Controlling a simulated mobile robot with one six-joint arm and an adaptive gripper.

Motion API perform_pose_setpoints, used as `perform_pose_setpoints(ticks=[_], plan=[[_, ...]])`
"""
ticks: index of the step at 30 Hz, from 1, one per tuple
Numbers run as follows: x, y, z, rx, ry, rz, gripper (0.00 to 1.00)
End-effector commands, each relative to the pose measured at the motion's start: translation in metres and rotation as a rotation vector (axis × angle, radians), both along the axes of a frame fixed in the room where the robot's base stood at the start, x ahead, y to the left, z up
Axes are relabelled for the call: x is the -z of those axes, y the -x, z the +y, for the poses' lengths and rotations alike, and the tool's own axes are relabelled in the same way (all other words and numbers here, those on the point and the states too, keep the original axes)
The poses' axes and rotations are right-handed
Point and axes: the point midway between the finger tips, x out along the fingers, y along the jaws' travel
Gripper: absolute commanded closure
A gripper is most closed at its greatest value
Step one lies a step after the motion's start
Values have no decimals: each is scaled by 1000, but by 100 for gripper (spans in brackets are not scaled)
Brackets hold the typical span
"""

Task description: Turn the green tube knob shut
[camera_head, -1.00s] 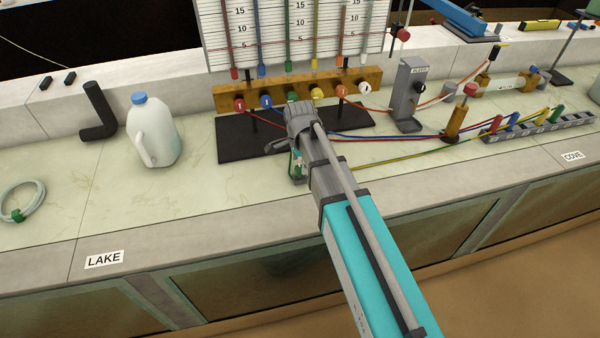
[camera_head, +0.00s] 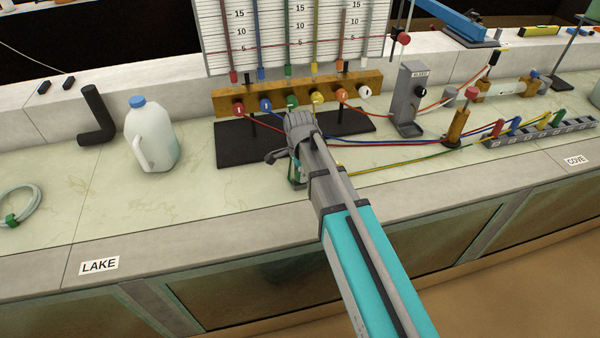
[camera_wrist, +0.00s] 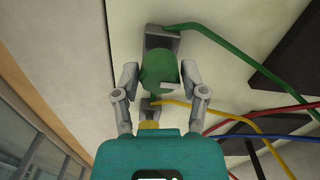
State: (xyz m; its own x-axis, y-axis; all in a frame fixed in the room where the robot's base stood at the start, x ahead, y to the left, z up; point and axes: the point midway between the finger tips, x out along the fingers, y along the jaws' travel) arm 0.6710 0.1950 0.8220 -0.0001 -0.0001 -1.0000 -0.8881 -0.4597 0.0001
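In the wrist view, a green knob (camera_wrist: 158,70) stands between the two fingertips of my gripper (camera_wrist: 158,74). A grey bracket (camera_wrist: 160,40) lies just beyond it, with the green tube (camera_wrist: 235,58) running off to the right. The fingers are spread, one on each side of the knob, and appear slightly apart from it. In the head view, my gripper (camera_head: 283,157) is low over the counter in front of the coloured manifold. It hides most of the green fitting (camera_head: 296,173) below it. Whether the knob's valve is open cannot be seen.
The brown manifold (camera_head: 225,101) with several coloured knobs stands behind my gripper on a black base (camera_head: 235,150). Red, blue and yellow tubes (camera_head: 400,165) run right from there. A white jug (camera_head: 152,140) stands to the left.

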Motion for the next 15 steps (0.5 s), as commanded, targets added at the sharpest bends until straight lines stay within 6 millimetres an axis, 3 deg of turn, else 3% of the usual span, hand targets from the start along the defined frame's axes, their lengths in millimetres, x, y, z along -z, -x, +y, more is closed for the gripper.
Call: perform_pose_setpoints(ticks=[1,7,15], plan=[[0,0,0,0,0,0,64],[0,0,0,0,0,0,99],[0,0,0,-20,0,0,99]])
